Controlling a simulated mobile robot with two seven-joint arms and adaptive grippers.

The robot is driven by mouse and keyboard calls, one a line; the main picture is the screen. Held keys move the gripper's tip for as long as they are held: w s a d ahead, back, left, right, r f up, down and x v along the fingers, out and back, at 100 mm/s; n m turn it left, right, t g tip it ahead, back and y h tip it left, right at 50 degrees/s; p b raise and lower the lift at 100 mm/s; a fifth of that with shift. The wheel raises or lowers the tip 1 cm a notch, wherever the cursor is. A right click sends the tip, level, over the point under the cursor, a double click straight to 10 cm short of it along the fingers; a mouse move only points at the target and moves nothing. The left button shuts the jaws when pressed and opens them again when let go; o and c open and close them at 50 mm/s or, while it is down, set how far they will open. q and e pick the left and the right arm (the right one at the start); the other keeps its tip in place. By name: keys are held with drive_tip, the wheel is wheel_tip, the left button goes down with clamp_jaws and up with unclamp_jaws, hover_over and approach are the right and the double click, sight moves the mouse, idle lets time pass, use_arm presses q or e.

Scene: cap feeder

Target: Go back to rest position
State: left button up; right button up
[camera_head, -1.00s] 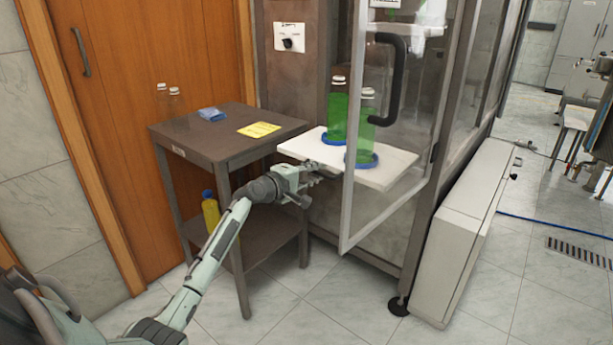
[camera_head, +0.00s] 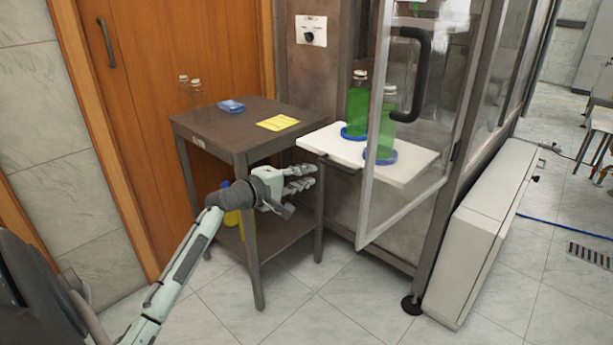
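My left gripper (camera_head: 314,176) is in front of the dark side table and below its top, left of and below the white shelf. Its two fingers point right with a gap between them, and nothing shows between them. The white shelf (camera_head: 415,162) sticks out of the cabinet and has a dark handle (camera_head: 340,165) on its front edge. My gripper is apart from this handle. Two green bottles (camera_head: 357,108) with white caps stand upright on blue round bases on the shelf; the right one is seen through the glass door. My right gripper is not in view.
The dark table (camera_head: 235,133) holds a blue item (camera_head: 231,106), a yellow sheet (camera_head: 277,123) and clear bottles (camera_head: 190,92). A yellow bottle (camera_head: 232,218), partly hidden by my arm, stands on its lower shelf. The glass door (camera_head: 385,215) stands open. The floor in front is clear.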

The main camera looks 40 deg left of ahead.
use_arm(q)
drive_tip(key=s+d+f+m+g, duration=0.2)
drive_tip(key=s+d+f+m, duration=0.1)
drive_tip(key=f, duration=0.4)
drive_tip(key=s+d+f+m+g, duration=0.2)
drive_tip(key=s+d+f+m, duration=0.15)
drive_tip(key=f, duration=0.45)
drive_tip(key=s+d+f+m+g, duration=0.2)
drive_tip(key=s+d+f+g, duration=0.15)
drive_tip(key=f, duration=0.35)
drive_tip(key=s+d+f+m+g+y, duration=0.1)
drive_tip(key=s+d+f+m+g, duration=0.1)
drive_tip(key=s+d+f+m, duration=0.2)
drive_tip(key=s+d+f+m+g+y, duration=0.1)
drive_tip(key=s+d+f+m+g, duration=0.2)
drive_tip(key=s+f+m, duration=0.3)
drive_tip(key=s+d+f, duration=0.1)
drive_tip(key=s+f, duration=0.3)
drive_tip(key=s, duration=0.6)
drive_tip(key=shift+s+d+f+y, duration=0.2)
drive_tip(key=shift+s+f+y, duration=0.05)
drive_tip(key=shift+s+y, duration=0.05)
